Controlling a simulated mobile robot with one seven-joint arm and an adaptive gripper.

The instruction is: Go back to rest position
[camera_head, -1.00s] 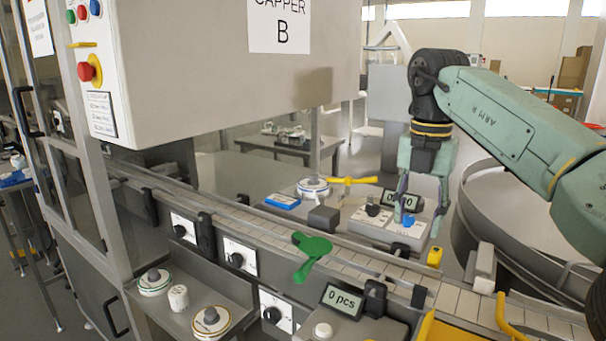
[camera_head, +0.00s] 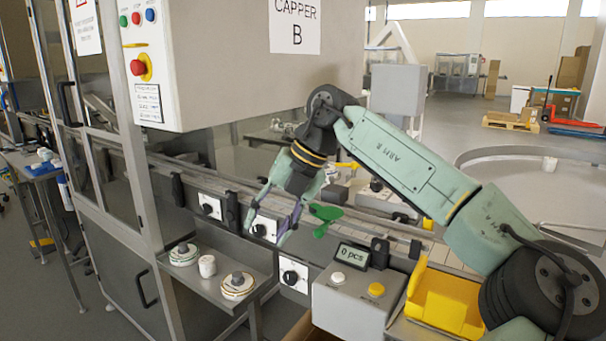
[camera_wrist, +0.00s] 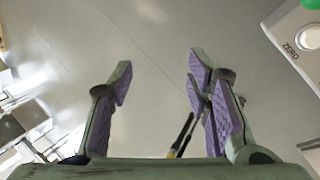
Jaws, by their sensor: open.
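My gripper (camera_head: 268,218) is open and empty. In the head view it hangs tilted down to the left, in front of the conveyor and its row of dial panels. In the wrist view my gripper (camera_wrist: 152,85) shows its two purple-padded fingers spread apart, with only grey floor between them. A green handle (camera_head: 325,214) lies just right of the fingers in the head view. My arm reaches in from the right side.
A shelf (camera_head: 215,287) with round dials and a white cup (camera_head: 207,266) is below left. A counter box (camera_head: 352,256) reading 0 pcs and a yellow bin (camera_head: 446,300) stand right. The capper B cabinet (camera_head: 230,70) is above. Open floor lies lower left.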

